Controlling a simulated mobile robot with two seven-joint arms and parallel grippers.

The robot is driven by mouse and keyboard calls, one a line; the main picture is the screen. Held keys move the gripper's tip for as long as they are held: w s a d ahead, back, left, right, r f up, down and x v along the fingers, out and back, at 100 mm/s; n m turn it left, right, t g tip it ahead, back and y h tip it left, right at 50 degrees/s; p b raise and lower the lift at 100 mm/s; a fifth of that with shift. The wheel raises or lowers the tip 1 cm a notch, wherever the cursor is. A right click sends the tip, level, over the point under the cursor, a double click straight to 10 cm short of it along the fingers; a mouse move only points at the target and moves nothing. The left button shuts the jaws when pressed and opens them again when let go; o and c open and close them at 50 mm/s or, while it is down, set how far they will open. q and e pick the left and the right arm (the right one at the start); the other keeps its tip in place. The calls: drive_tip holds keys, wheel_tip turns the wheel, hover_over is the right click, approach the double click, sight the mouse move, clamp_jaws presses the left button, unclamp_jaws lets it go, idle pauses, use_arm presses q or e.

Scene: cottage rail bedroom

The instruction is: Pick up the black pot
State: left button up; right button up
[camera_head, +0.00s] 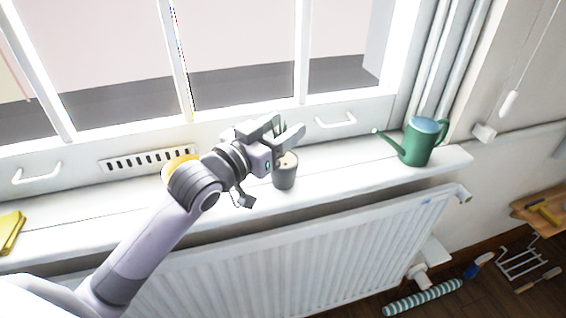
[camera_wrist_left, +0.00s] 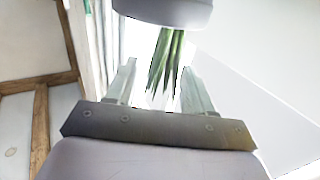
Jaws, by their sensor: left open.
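The pot (camera_head: 285,177) stands upright on the white window sill, dark grey in this light, with pale soil and thin green leaves rising from it. My left gripper (camera_head: 290,133) is open, just above and behind the pot's rim, near the leaves, and partly covers them. In the left wrist view the green leaves (camera_wrist_left: 165,67) show between the two open fingers (camera_wrist_left: 160,88). I cannot tell whether a finger touches them. The pot's body is not clear in that view. My right gripper is not in view.
A green watering can (camera_head: 416,146) stands on the sill to the right. A yellow object (camera_head: 178,163) is partly behind my left arm; a yellow cloth (camera_head: 11,231) lies far left. The window handle (camera_head: 336,121) is behind the pot. A radiator (camera_head: 300,255) hangs below the sill.

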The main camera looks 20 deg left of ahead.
use_arm(q)
clamp_jaws()
drive_tip(key=shift+r, duration=0.15)
